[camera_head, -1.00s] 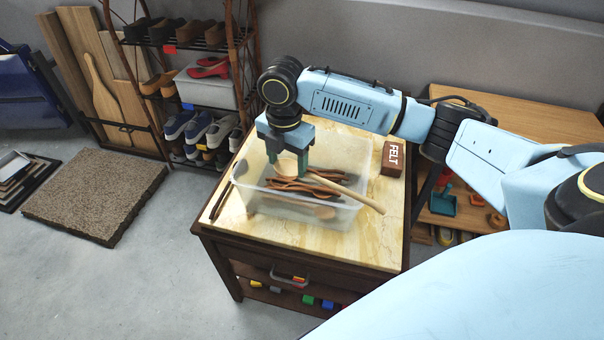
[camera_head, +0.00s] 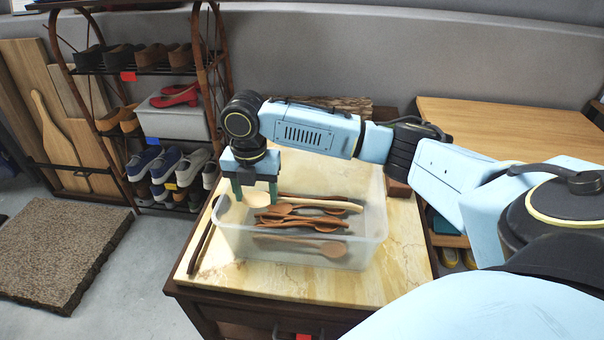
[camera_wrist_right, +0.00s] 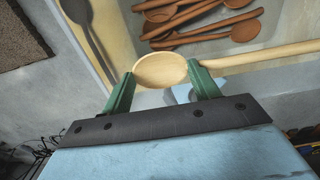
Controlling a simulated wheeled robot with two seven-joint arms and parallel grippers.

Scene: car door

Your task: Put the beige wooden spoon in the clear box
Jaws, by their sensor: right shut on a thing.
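My right gripper (camera_head: 255,198) is at the left end of the clear box (camera_head: 228,247), fingers pointing down. It is shut on the bowl of the beige wooden spoon (camera_head: 328,205). The right wrist view shows the pale bowl (camera_wrist_right: 160,70) between the green fingertips, with its handle running right. In the head view the handle lies across the box, within its outline; I cannot tell how far above the contents it is. Several reddish-brown spoons (camera_head: 300,223) lie in the box; they also show in the right wrist view (camera_wrist_right: 245,31). My left gripper is out of view.
The box stands on a pale-topped cabinet (camera_head: 300,285). A long dark utensil (camera_head: 201,248) lies on the top left of the box. A shoe rack (camera_head: 150,100) stands behind left, and a wooden table (camera_head: 500,125) behind right. The cabinet's front edge is clear.

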